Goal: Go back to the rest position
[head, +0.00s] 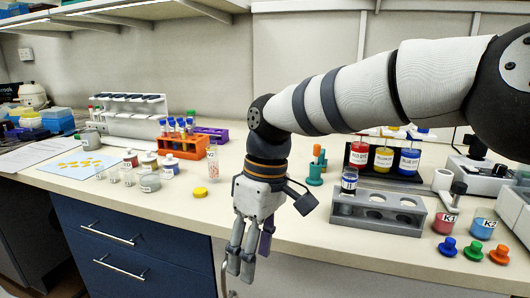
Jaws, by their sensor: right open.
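My left gripper is not in view.
Right of the gripper stands a grey rack (378,213) with a vial (349,179) at its left end. Beakers K1 (445,219) and K2 (483,224) stand farther right. A yellow cap (200,193) and an orange tube rack (184,147) are to the left.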

